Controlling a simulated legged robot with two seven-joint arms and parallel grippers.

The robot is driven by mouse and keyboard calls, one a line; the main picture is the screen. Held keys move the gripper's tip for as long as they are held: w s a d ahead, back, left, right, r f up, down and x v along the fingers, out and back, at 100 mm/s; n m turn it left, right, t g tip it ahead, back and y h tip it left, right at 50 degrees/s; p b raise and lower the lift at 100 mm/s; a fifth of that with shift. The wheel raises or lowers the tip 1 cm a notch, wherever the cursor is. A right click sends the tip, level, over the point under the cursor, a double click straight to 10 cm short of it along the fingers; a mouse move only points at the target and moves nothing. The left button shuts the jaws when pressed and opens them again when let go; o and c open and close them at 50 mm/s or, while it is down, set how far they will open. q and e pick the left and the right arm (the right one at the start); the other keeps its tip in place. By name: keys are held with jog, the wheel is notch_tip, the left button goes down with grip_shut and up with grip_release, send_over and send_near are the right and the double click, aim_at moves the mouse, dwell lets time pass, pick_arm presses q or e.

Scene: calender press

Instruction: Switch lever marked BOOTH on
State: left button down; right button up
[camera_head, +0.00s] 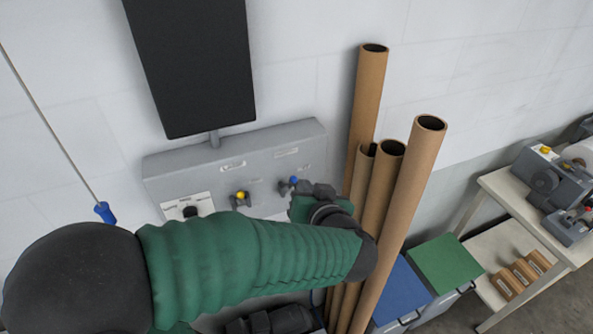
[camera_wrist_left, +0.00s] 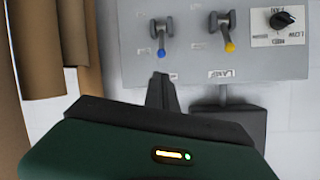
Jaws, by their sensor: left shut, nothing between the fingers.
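The grey control panel (camera_head: 165,167) on the wall carries a blue-tipped lever (camera_head: 293,181) and a yellow-tipped lever (camera_head: 240,197). The wrist view shows the blue lever (camera_wrist_left: 160,42) and the yellow lever (camera_wrist_left: 228,36) upside down, with both tips toward the panel's label side. The yellow lever's label reads LAMP. The label near the blue lever is too small and partly covered to read. My left gripper (camera_head: 306,187) is shut and empty, close to the blue lever; in the wrist view its fingertips (camera_wrist_left: 160,80) are just short of the tip, seemingly apart. My right gripper is not in view.
A rotary knob (camera_head: 190,211) sits at the panel's left. A dark screen (camera_head: 195,65) hangs above. Brown tubes (camera_head: 410,190) stand close to the right of my gripper. Blue (camera_head: 400,290) and green (camera_head: 445,262) bins and a side table (camera_head: 510,205) are further right.

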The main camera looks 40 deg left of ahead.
aim_at(291, 184)
pick_arm(q)
jog(key=x, duration=0.9)
jog(key=shift+w+a+f, duration=0.1)
jog(key=shift+w+a, duration=0.1)
jog(key=shift+a, duration=0.05)
